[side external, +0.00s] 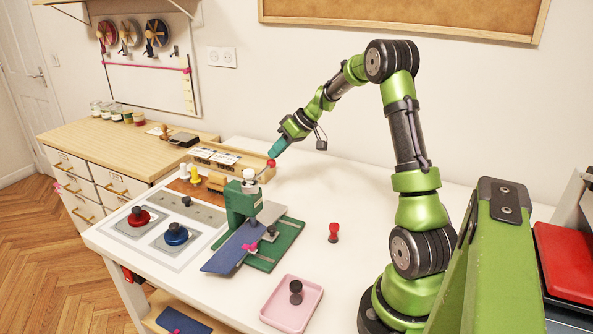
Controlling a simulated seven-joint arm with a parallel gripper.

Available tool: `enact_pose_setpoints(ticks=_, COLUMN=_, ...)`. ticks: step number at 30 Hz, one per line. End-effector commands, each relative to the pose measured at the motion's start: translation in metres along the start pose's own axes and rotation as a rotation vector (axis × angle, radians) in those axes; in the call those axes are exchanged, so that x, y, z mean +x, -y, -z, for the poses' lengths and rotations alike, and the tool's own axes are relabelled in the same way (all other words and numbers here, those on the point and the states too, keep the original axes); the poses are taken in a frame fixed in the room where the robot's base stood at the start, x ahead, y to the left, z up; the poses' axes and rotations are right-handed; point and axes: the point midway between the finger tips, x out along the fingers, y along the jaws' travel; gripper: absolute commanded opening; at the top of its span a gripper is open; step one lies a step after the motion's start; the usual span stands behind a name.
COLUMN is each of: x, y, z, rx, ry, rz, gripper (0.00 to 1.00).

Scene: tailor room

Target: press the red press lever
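A green press (240,203) stands on the white table, on a green base. Its lever (271,163) has a red ball at the end and rises to the upper right from the press head. My gripper (274,156) comes down from the upper right, its teal end just above the red ball. I cannot tell whether it touches the ball, nor whether the fingers are open or shut. A dark blue piece of cloth (222,262) lies across the press base, with a small pink piece (249,247) on it.
A pink tray (276,312) with a dark knobbed piece and a red knobbed piece (333,232) stand right of the press. Red (139,217) and blue (176,234) knobbed pieces stand left. A wooden box (228,160) is behind. The table's back right is clear.

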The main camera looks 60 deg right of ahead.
Motion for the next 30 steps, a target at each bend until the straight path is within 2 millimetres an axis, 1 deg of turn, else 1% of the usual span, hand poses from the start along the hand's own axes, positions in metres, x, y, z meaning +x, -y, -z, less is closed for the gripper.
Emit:
enact_pose_setpoints(ticks=1, x=0.004, y=0.0, z=-0.003, rx=-0.001, ry=0.006, rz=0.002, gripper=0.0)
enact_pose_setpoints(ticks=9, x=0.005, y=0.0, z=-0.005, rx=-0.001, ry=0.011, rz=0.002, gripper=0.0)
enact_pose_setpoints(ticks=14, x=0.0, y=-0.001, z=0.001, rx=-0.001, ry=0.01, rz=0.001, gripper=0.0)
enact_pose_setpoints(ticks=17, x=-0.012, y=-0.003, z=0.013, rx=-0.004, ry=0.005, rz=-0.002, gripper=0.0)
enact_pose_setpoints(ticks=20, x=-0.028, y=-0.004, z=0.03, rx=-0.006, ry=-0.001, rz=-0.004, gripper=0.0)
enact_pose_setpoints(ticks=21, x=-0.039, y=-0.005, z=0.029, rx=-0.003, ry=-0.002, rz=-0.006, gripper=0.0)
enact_pose_setpoints(ticks=24, x=-0.064, y=-0.006, z=0.029, rx=-0.001, ry=-0.003, rz=-0.006, gripper=0.0)
enact_pose_setpoints(ticks=27, x=-0.086, y=-0.008, z=0.029, rx=-0.002, ry=-0.003, rz=-0.006, gripper=0.0)
enact_pose_setpoints(ticks=30, x=-0.105, y=-0.009, z=0.029, rx=-0.001, ry=-0.003, rz=-0.006, gripper=0.0)
